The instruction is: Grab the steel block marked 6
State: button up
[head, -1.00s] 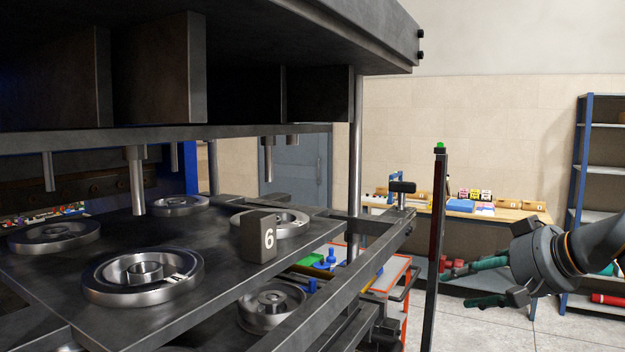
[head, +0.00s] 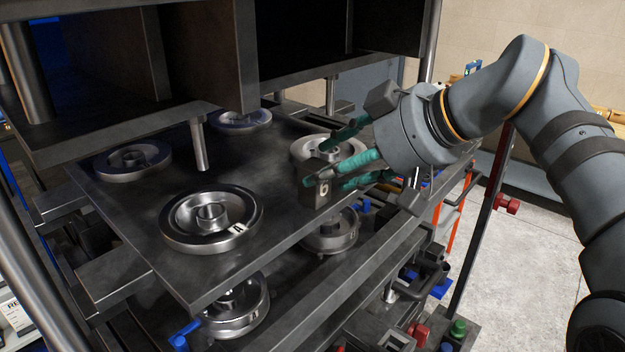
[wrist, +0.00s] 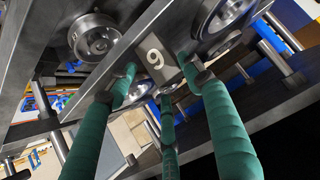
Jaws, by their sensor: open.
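The steel block marked 6 (head: 316,192) is a dark upright block on the press's upper plate, near its right edge. In the wrist view the block (wrist: 155,58) shows between the fingertips, its white number upside down. My gripper (head: 335,158) has green fingers and comes in from the right. It is open, with its fingertips spread around the block in the head view. In the wrist view my gripper (wrist: 158,80) has fingertips on either side of the block. I cannot tell whether any finger touches it. The fingers partly hide the block's far side.
Round steel moulds lie on the plate (head: 150,220): a front one (head: 211,218), a left one (head: 132,160), and one behind the block (head: 322,148). A steel pin (head: 200,146) hangs above the plate. Press posts and rails stand close by.

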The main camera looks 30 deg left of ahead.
aim_at(314, 197)
jog(key=p+x, duration=0.1)
jog(key=x, duration=0.2)
jog(key=shift+s+a+f, duration=0.15)
jog(key=shift+s+f, duration=0.05)
jog(key=shift+f, duration=0.15)
jog(key=shift+w+a+f, duration=0.2)
jog(key=shift+a+f, duration=0.05)
jog(key=shift+f, duration=0.05)
jog(key=shift+s+f, duration=0.1)
jog(key=shift+f, duration=0.05)
grip_shut()
dwell(0.4)
